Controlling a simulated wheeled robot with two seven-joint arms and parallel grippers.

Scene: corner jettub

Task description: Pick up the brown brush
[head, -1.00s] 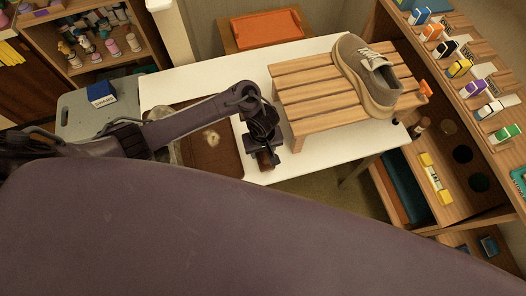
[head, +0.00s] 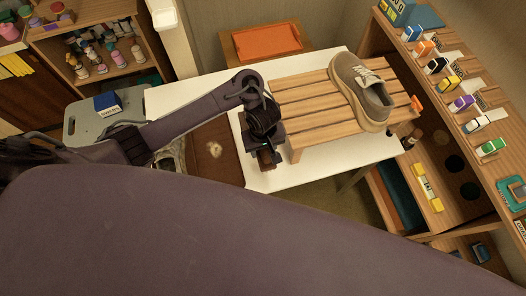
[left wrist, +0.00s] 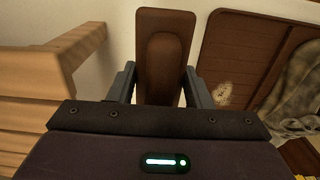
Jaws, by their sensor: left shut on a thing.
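The brown brush (left wrist: 165,45) stands out between the two fingers of my left gripper (left wrist: 160,84) in the left wrist view, its long oval brown body pointing away from the palm. The left gripper is shut on it. In the head view the left gripper (head: 266,148) is over the white table, just left of the slatted bench, and only a small part of the brush (head: 268,160) shows below it. The height of the brush above the table is hard to tell. My right gripper is in neither view.
A slatted wooden bench (head: 312,103) with a grey shoe (head: 356,88) stands close to the right of the gripper. A brown tray or mat (head: 222,160) lies to the left. A shelf (head: 440,150) with small boxes is at the right. White table (head: 205,85) is bare behind the arm.

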